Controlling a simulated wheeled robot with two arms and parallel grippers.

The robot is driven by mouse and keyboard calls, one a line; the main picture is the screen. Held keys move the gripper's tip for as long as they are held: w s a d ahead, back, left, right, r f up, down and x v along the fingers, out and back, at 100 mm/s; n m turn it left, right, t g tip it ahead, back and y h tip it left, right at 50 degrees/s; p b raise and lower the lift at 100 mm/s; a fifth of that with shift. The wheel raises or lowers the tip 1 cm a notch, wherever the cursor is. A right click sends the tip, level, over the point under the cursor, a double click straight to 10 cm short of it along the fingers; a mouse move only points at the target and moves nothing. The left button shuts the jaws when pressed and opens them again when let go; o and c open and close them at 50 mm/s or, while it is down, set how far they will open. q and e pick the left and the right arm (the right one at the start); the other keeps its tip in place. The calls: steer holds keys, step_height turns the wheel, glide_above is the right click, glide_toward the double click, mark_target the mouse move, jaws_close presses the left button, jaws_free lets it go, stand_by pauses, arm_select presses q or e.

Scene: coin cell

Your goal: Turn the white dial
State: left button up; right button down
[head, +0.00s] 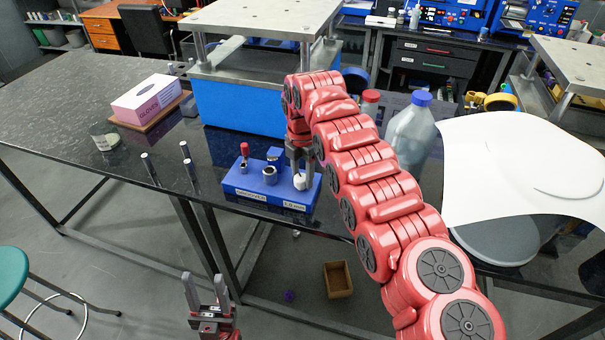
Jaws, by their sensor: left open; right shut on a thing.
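The white dial (300,182) is a small white knob at the right end of the top of a blue block-shaped device (252,190) on the black table. My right gripper (300,172) reaches down from above, with its fingers shut on the white dial and partly covering it. My red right arm comes in from the lower right. My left gripper (207,285) is open and empty, with its fingers pointing up, low in front of the table and well apart from the device.
A red-topped lever (244,152) and metal cylinders (270,174) stand on the device. Behind it is a large blue press (235,98). A pink glove box (147,100) lies to the left, and a plastic bottle (410,132) stands right of my arm. The table's far left is clear.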

mark_target(301, 176)
steer(key=shift+a+n, duration=0.1)
steer(key=shift+n, duration=2.1)
steer(key=shift+c, duration=1.7)
jaws_free()
step_height(301, 176, up, 3)
steer(key=shift+a, duration=0.1)
step_height(301, 176, up, 14)
steer(key=p, duration=1.4)
steer(key=shift+r, duration=0.2)
